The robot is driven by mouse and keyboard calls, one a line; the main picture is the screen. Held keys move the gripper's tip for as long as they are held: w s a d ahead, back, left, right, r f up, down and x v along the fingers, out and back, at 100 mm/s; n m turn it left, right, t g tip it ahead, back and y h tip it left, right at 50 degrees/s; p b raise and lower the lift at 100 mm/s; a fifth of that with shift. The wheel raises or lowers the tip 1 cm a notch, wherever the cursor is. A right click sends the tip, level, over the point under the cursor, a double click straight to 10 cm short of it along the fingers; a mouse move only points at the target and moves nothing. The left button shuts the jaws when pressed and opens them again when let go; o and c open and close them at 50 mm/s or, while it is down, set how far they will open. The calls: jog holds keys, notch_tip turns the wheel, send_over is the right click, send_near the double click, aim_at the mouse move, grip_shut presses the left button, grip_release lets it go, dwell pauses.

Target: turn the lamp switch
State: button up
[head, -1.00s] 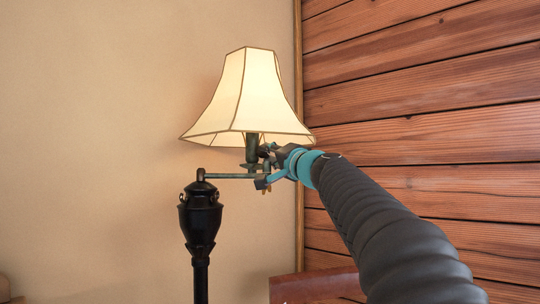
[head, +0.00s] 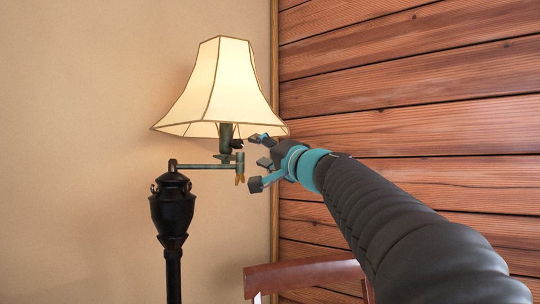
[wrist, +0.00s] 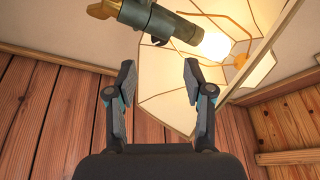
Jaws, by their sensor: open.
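The floor lamp has a black post (head: 172,215), a swing arm and a cream shade (head: 215,90) that glows. A dark green socket (head: 226,140) stands under the shade. A small dark knob (head: 238,143), which looks like the switch, sticks out on the socket's right side. My gripper (head: 256,161) is open and empty, just right of the socket and apart from it. In the wrist view the socket (wrist: 160,20) and lit bulb (wrist: 214,45) lie beyond and above my open fingers (wrist: 159,72).
A reddish wooden chair back (head: 305,273) stands below my arm. A plank wall (head: 420,90) is on the right and a plain beige wall (head: 80,120) behind the lamp.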

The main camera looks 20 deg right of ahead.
jog(key=v, duration=0.3)
jog(key=shift+s+d+f, duration=0.1)
jog(key=shift+s, duration=0.25)
jog(key=s+a+f+n+g+h, duration=0.15)
jog(key=f+g, duration=0.25)
jog(key=f, duration=0.8)
jog(key=s+a+f+g+h, duration=0.15)
jog(key=f+g, duration=0.25)
jog(key=f, duration=0.8)
jog(key=s+a+f+n+g+h, duration=0.1)
jog(key=s+f+n+g+h, duration=0.2)
jog(key=s+f, duration=2.1)
jog(key=n+g, duration=0.2)
jog(key=n, duration=0.1)
jog(key=shift+s+g+h, duration=0.35)
jog(key=shift+g+h, duration=0.05)
